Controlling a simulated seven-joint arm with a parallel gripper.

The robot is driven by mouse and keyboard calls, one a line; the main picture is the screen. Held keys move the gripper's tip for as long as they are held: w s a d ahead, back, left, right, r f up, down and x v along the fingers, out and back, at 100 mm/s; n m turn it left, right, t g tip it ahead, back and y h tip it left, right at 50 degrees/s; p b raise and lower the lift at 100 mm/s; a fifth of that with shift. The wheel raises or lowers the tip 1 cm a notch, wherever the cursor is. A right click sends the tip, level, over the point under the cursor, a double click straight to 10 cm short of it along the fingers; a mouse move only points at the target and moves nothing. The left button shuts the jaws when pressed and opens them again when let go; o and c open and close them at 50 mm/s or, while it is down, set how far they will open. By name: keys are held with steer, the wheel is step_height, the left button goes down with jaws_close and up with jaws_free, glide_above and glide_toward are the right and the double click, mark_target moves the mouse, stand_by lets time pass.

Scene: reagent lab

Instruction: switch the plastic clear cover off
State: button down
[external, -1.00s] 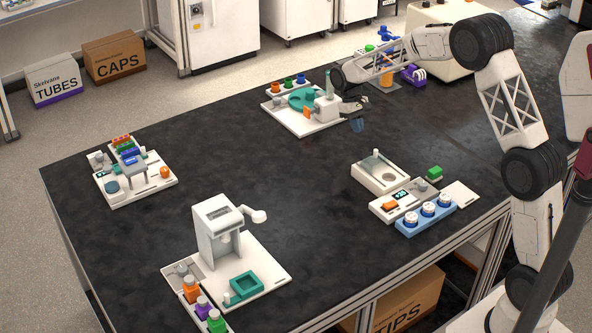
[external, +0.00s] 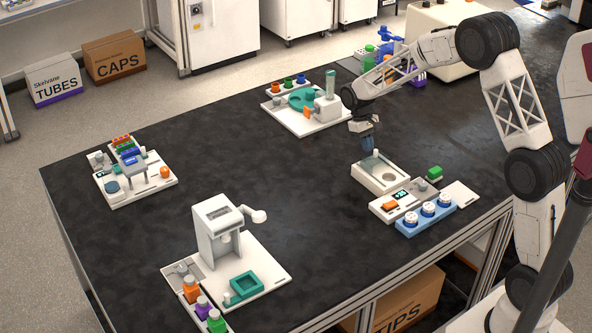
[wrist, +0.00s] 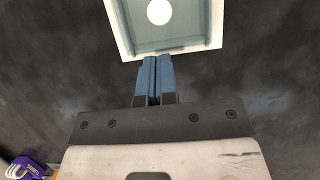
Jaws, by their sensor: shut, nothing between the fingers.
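The clear cover (external: 372,168) appears as a grey-tinted see-through pane on the white open-topped box (external: 383,187) of the balance, right of the table's middle. A small pale knob stands at its far side. In the wrist view the cover (wrist: 192,30) shows at the top inside the white frame (wrist: 180,50), with a white round disc on or beneath it. My gripper (external: 368,149) points down just above the far edge of the box. Its blue fingers (wrist: 155,58) are closed together and empty, by the box's edge. Contact cannot be told.
A teal-dish station (external: 302,98) stands behind on the left. The dark table (external: 290,185) left of the box is clear.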

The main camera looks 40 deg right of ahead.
mark_target(372, 151)
steer(key=shift+s+f, duration=0.1)
steer(key=shift+s, duration=4)
steer(key=shift+w, duration=2.1)
steer(key=v, duration=1)
steer(key=shift+s+r, duration=0.1)
steer(key=shift+r, duration=0.1)
